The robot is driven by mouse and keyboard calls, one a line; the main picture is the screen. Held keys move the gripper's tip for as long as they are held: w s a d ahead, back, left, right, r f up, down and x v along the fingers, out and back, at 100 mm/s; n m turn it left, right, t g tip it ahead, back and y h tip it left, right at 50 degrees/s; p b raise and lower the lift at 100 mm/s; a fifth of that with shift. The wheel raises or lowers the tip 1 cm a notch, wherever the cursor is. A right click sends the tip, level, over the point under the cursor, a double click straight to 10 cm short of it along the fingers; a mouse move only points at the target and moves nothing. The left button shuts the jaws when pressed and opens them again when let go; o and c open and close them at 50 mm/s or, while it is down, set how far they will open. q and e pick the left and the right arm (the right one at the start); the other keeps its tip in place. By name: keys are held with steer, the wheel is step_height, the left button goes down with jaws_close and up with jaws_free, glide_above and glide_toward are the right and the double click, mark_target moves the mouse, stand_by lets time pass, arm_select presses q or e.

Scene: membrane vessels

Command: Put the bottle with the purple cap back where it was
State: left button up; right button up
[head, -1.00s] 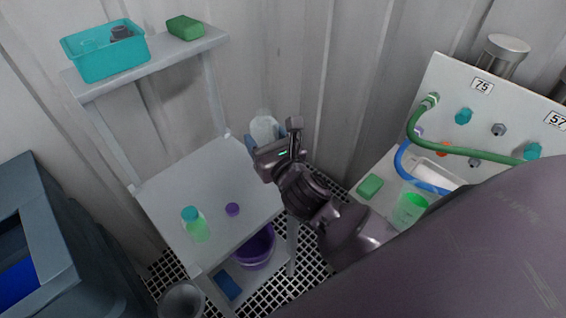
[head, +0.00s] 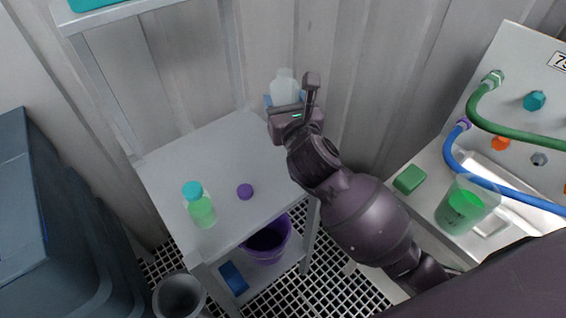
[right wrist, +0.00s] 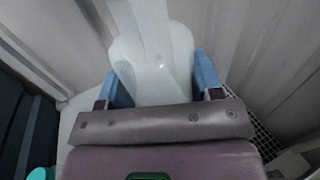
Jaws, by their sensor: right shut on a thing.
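A translucent whitish bottle (head: 284,85) is held up beyond the back right corner of the small grey table (head: 225,150). My right gripper (head: 290,101) is shut on it. In the right wrist view the bottle (right wrist: 152,65) stands between the two blue finger pads, with its upper end cut off by the frame. I see no cap on it. My left gripper is not in view.
A purple bucket (head: 268,243) and a blue block (head: 233,278) are on the lower shelf. A raised shelf (head: 120,12) stands at the table's back. On the right are a green block (head: 410,179), a beaker of green liquid (head: 466,208) and a hose panel (head: 520,85).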

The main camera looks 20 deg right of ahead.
step_height(320, 180, down, 17)
steer(key=b, duration=0.6)
steer(key=shift+f, duration=0.2)
steer(key=shift+r, duration=0.15)
steer(key=shift+f, duration=0.25)
steer(key=o, duration=1.1)
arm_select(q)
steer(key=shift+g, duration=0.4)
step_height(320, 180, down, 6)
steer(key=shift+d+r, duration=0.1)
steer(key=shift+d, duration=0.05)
arm_select(e)
steer(key=shift+r, duration=0.1)
